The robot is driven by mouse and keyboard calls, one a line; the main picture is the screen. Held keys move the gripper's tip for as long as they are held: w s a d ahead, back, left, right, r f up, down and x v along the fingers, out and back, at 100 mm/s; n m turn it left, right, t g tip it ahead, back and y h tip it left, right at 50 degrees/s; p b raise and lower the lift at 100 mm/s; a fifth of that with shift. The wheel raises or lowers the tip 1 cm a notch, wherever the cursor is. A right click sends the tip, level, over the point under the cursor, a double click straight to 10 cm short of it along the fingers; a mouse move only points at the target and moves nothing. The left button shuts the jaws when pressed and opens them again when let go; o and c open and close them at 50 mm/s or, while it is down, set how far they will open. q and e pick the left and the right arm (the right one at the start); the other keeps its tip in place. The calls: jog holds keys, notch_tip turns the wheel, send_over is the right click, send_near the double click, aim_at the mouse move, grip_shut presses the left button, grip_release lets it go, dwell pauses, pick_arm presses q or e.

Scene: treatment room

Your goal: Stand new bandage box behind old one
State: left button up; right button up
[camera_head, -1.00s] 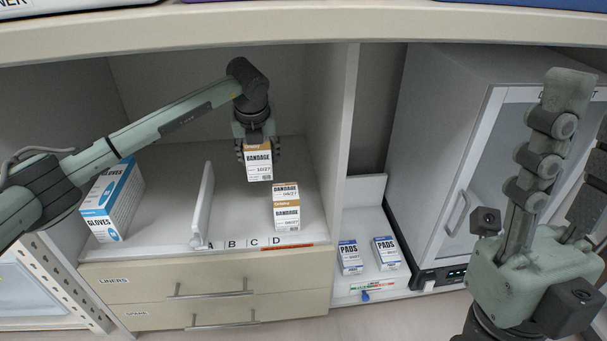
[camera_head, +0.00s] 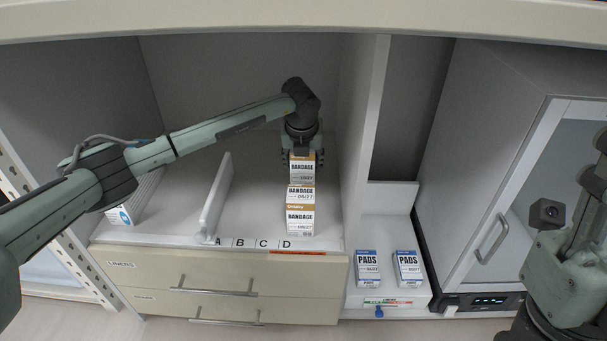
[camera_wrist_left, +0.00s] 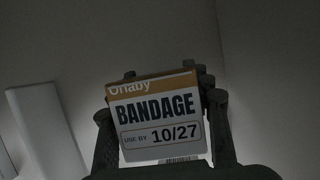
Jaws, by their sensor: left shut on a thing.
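My left gripper (camera_head: 302,158) is shut on the new bandage box (camera_head: 302,171), a white box with an orange band. Its label reads 10/27 in the left wrist view (camera_wrist_left: 160,125). The old bandage boxes stand at slot D on the shelf: one marked 06/27 (camera_head: 300,220) in front and another marked 06/27 (camera_head: 301,194) directly behind it. The held box is behind these in the head view. Its lower edge is hidden by them, so I cannot tell whether it touches the shelf. My right gripper is out of view.
A white divider (camera_head: 216,200) stands left of the boxes, and a side wall (camera_head: 358,150) is close on the right. A gloves box (camera_head: 122,214) is partly behind my left arm. Two pads boxes (camera_head: 367,268) stand in the lower bay. The shelf between divider and bandage boxes is clear.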

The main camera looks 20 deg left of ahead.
aim_at(303, 173)
pick_arm(q)
jog(key=shift+f, duration=1.4)
jog(key=shift+f+b, duration=0.15)
jog(key=shift+b, duration=0.15)
jog(key=o, duration=1.2)
jog(key=p+v, duration=0.3)
jog(key=v, duration=0.9)
jog(key=shift+r, duration=0.2)
